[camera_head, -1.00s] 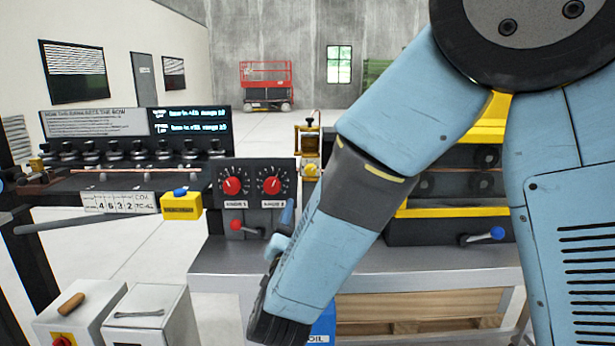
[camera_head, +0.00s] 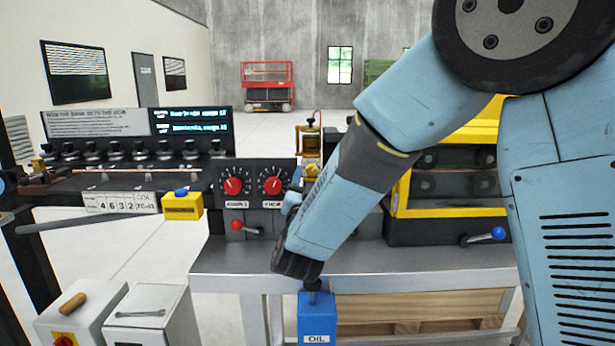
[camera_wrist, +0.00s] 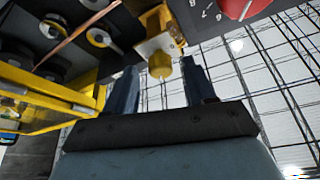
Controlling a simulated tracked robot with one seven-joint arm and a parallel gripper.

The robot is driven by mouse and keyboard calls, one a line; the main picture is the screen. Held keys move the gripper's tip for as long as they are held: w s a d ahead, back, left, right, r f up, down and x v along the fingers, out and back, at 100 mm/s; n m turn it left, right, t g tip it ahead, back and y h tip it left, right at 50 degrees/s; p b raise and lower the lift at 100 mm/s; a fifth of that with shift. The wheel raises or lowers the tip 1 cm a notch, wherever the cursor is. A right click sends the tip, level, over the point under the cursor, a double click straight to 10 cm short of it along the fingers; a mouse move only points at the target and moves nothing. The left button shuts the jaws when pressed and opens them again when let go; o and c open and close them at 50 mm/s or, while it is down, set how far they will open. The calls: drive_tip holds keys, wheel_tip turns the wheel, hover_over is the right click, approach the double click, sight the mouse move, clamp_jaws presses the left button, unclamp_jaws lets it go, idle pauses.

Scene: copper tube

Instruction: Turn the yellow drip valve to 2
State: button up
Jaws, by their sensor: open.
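The yellow drip valve shows as a small round yellow knob (camera_wrist: 160,67) under a brass-coloured block (camera_wrist: 157,38) in the wrist view. In the head view the yellow knob (camera_head: 311,171) sits low on the brass oiler (camera_head: 309,142), partly behind my arm. My gripper (camera_wrist: 159,76) is open, its two dark blue fingers pointing toward the knob, one to each side of it in the picture. I cannot tell whether the fingertips reach around the knob or stop short. No scale or number on the valve can be read.
A panel with two red dials (camera_head: 233,186) and a red-knobbed lever (camera_head: 237,225) stands left of the valve. The yellow-framed roller machine (camera_head: 450,212) is to its right. A copper tube (camera_wrist: 75,38) runs close by. A blue oil can (camera_head: 317,318) stands below my arm.

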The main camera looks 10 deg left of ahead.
drive_tip(key=shift+x, duration=0.75)
clamp_jaws()
drive_tip(key=shift+n, duration=0.3)
